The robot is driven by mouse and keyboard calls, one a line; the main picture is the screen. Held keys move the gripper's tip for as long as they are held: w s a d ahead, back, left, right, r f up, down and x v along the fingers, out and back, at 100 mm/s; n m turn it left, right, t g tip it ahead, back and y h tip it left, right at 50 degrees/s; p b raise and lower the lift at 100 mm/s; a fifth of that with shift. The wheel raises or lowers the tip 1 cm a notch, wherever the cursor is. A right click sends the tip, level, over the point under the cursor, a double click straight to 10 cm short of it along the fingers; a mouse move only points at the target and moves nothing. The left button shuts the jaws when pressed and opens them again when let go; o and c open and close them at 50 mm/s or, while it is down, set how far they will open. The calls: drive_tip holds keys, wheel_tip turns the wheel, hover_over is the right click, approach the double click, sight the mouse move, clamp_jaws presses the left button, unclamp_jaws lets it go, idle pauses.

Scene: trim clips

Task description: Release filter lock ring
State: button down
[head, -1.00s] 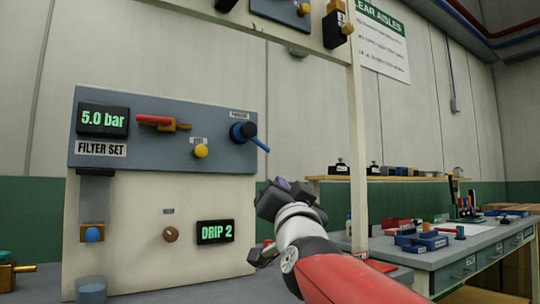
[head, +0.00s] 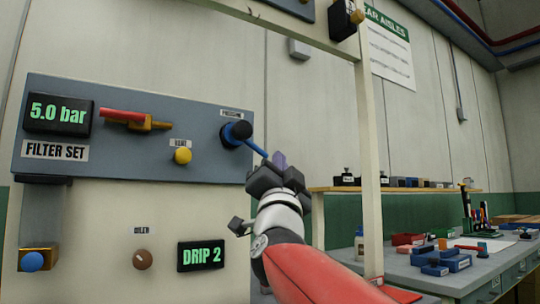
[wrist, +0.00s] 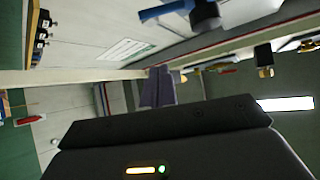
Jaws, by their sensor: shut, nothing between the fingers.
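The grey filter panel (head: 120,165) reads 5.0 bar and carries a FILTER SET label. Below its left end hangs a clear bowl (head: 42,222), with a dark band (head: 42,181) at its top; I cannot tell if this is the lock ring. A brass block with a blue knob (head: 32,261) is at the bowl's bottom. A black knob with a blue lever (head: 243,139) is at the panel's right. My gripper (head: 279,160) is shut and empty, near the lever's tip in the picture; contact is unclear. Its fingers show in the wrist view (wrist: 158,88), below the blue lever (wrist: 205,14).
The panel also has a red-handled brass valve (head: 135,120) and a yellow knob (head: 183,155). Below are a brown oiler knob (head: 142,259) and a DRIP 2 display (head: 201,255). A pale post (head: 368,160) stands right of my gripper; a cluttered bench (head: 440,280) is beyond.

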sight(256, 148)
drive_tip(key=p+x, duration=0.5)
drive_tip(key=x, duration=0.5)
drive_tip(key=a+f, duration=0.1)
drive_tip(key=a+f+b, duration=0.1)
drive_tip(key=f, duration=0.1)
drive_tip(key=shift+w+a, duration=0.3)
drive_tip(key=shift+w, duration=0.1)
